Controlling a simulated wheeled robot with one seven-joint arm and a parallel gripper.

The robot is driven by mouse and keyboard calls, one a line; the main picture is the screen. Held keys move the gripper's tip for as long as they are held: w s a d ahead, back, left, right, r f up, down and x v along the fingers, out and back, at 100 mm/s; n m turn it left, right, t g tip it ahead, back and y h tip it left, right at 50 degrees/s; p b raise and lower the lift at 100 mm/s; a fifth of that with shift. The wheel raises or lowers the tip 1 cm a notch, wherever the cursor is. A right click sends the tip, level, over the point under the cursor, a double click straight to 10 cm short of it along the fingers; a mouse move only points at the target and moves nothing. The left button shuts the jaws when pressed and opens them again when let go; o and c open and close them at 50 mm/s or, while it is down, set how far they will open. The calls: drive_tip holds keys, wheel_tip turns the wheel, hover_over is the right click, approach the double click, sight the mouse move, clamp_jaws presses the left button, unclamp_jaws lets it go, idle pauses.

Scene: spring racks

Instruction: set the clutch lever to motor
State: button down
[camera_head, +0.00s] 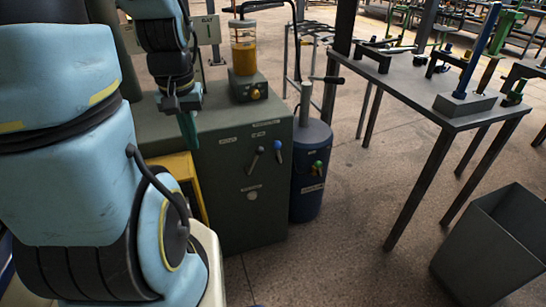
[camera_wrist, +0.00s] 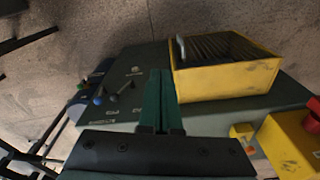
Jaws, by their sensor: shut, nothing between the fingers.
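A green cabinet (camera_head: 225,210) stands in the middle of the head view. Its front carries a grey-handled lever (camera_head: 254,160) and a blue-knobbed lever (camera_head: 278,150), with small label plates around them. The plates are too small to read, so I cannot tell which lever is the clutch lever or its setting. In the wrist view the blue knob (camera_wrist: 98,100) and the dark lever (camera_wrist: 125,88) lie left of the fingers. My gripper (camera_head: 190,128) is shut and empty, pointing down, left of the levers and apart from them. Its green fingers also show in the wrist view (camera_wrist: 160,88).
A yellow crate (camera_wrist: 222,83) sits beside the fingers in the wrist view. A jar of amber liquid (camera_head: 244,55) stands on the cabinet. A blue drum (camera_head: 306,195) stands right of it. A workbench (camera_head: 425,85) and dark bin (camera_head: 490,250) are farther right, with open floor between.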

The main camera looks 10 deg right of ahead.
drive_tip(key=w+d+f+m+y+b, duration=0.1)
drive_tip(key=w+d+f+y+b, duration=0.2)
drive_tip(key=f, duration=0.5)
drive_tip(key=w+d+f+m+g+y+b, duration=0.1)
drive_tip(key=w+f+m+y+b, duration=0.2)
drive_tip(key=f, duration=0.5)
drive_tip(key=w+d+f+y+b, duration=0.2)
drive_tip(key=w+f+y+b, duration=0.25)
drive_tip(key=f, duration=0.45)
drive_tip(key=w+d+f+m+t+y+b, duration=0.1)
drive_tip(key=d+m+t+b, duration=0.2)
drive_tip(key=d+t, duration=0.4)
drive_tip(key=w+d+f+m+t+y+b, duration=0.1)
drive_tip(key=d+t, duration=0.6)
drive_tip(key=d, duration=0.9)
drive_tip(key=w+m+y+b, duration=0.1)
drive_tip(key=m+b, duration=0.1)
drive_tip(key=b, duration=0.1)
drive_tip(key=shift+w+d+f+m+t, duration=0.15)
drive_tip(key=shift+w+m+t, duration=0.15)
drive_tip(key=shift+m, duration=0.1)
drive_tip(key=x, duration=1)
drive_tip(key=shift+p, duration=0.45)
